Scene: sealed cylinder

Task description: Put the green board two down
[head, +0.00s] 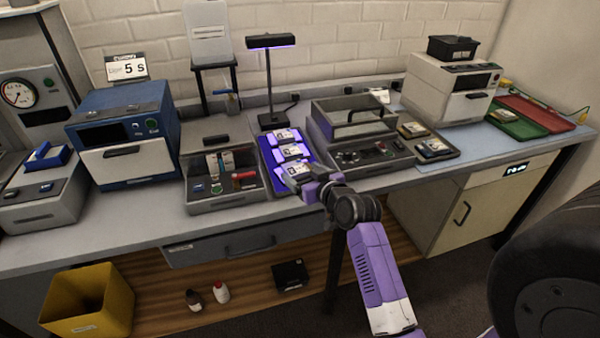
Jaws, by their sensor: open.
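Three small boards lie in a column on a blue mat (267,149) under the lamp: a back board (284,134), a middle board (293,151) and a front board (298,168). They look pale with dark parts; I cannot tell which is green board two. My gripper (290,181) is open at the front end of the mat, low and close beside the front board. Its fingers and wrist cover part of that board and the mat's front right corner. I cannot tell whether they touch the board.
A lamp (268,85) stands behind the mat. A grey case with switches (222,178) is left of it and a grey lidded machine (362,150) right. A dark tray (452,152) holds two boards. Green (517,125) and red (540,112) trays lie at the far right.

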